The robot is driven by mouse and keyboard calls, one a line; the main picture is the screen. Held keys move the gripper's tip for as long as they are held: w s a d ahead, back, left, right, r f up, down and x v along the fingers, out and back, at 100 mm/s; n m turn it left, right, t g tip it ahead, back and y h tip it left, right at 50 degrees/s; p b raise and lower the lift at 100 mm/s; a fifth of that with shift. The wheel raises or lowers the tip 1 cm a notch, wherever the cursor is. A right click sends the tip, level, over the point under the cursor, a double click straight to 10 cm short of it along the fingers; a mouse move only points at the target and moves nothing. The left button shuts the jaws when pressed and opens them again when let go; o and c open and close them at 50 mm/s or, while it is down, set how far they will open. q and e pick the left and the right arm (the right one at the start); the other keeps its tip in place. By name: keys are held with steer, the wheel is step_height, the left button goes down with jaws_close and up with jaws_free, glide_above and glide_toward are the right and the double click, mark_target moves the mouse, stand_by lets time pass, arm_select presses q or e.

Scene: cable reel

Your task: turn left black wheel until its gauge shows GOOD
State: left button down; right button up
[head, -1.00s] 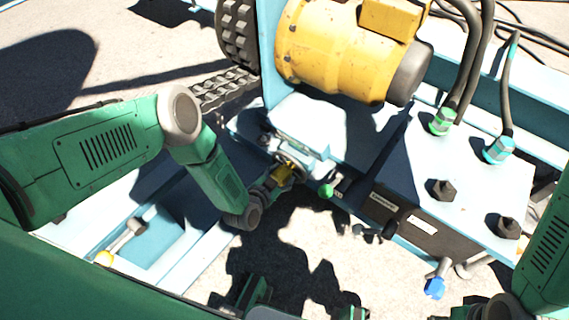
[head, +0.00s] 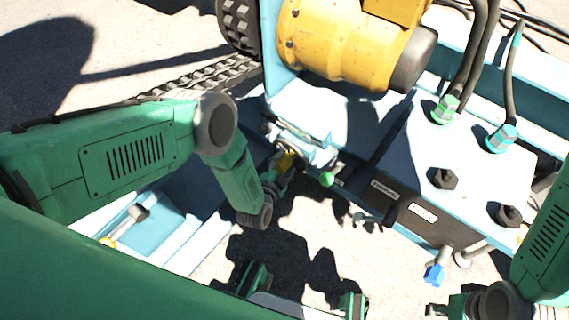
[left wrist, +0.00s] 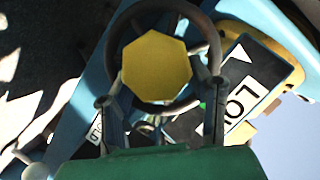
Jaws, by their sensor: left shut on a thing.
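The black wheel (left wrist: 213,45) is a dark ring around a yellow many-sided hub (left wrist: 157,68) in the left wrist view. In the head view the wheel's yellow hub (head: 286,161) shows small, near the middle. My left gripper (left wrist: 160,103) has a finger at each side of the ring's lower part and is shut on the wheel; it also shows in the head view (head: 279,178). No gauge reading is legible.
A yellow motor (head: 345,45) stands behind the wheel. A green-knobbed lever (head: 327,179) is close to its right. Farther right is a pale blue block (head: 470,165) with hoses and bolts, and a blue-tipped handle (head: 434,275). Sunlit floor (head: 310,225) lies in front.

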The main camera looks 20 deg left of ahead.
arm_select(q)
steer(key=shift+s+a+f, duration=0.2)
steer(key=shift+s+f, duration=0.15)
steer(key=c, duration=0.8)
jaws_free()
steer(key=shift+w+r, duration=0.15)
steer(key=v, duration=1.2)
steer(key=shift+o, duration=0.2)
steer(key=shift+w, duration=0.1)
